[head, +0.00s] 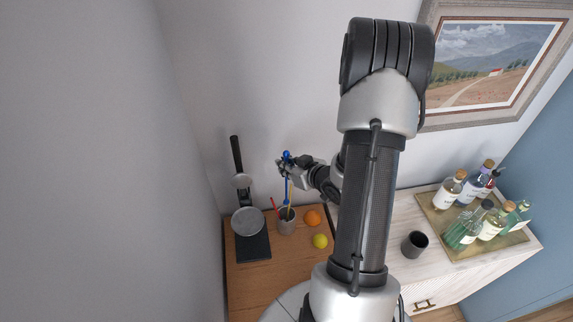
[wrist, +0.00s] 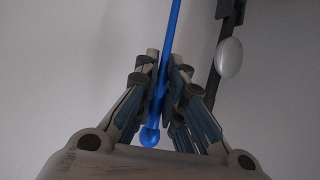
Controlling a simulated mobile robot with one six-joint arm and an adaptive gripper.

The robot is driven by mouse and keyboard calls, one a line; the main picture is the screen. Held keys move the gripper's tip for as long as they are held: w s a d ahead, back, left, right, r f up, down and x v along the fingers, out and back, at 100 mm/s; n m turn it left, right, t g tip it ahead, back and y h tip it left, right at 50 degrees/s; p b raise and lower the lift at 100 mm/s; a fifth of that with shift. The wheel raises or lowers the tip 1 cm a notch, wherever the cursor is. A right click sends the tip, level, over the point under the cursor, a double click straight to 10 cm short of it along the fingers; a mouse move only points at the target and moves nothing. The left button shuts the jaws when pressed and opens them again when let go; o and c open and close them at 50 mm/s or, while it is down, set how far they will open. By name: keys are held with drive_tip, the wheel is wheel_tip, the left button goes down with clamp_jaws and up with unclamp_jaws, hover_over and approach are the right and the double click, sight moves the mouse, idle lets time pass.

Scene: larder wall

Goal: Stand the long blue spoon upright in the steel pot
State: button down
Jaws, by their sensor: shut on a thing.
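The long blue spoon (wrist: 168,50) is between the fingers of my gripper (wrist: 162,85) in the wrist view, and the fingers are shut on it. In the head view my gripper (head: 286,168) is above the steel pot (head: 286,222), and the spoon (head: 286,190) hangs roughly upright from it toward the pot's mouth. The pot stands on the wooden top and holds a red utensil (head: 274,205) and a yellowish one (head: 290,204). Whether the spoon's lower end is inside the rim is too small to tell.
Left of the pot is a black stand with a grey round pan (head: 248,221). An orange (head: 312,218) and a lemon (head: 320,241) lie to its right. A dark cup (head: 414,244) and a tray (head: 513,240) of bottles stand farther right. The wall is close behind.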

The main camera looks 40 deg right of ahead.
wheel_tip(320, 180, down, 12)
drive_tip(key=b, duration=1)
drive_tip(key=shift+w, duration=0.1)
drive_tip(key=c, duration=1.6)
unclamp_jaws()
drive_tip(key=d+v, duration=0.1)
drive_tip(key=v, duration=1.1)
drive_tip(key=shift+a, duration=0.4)
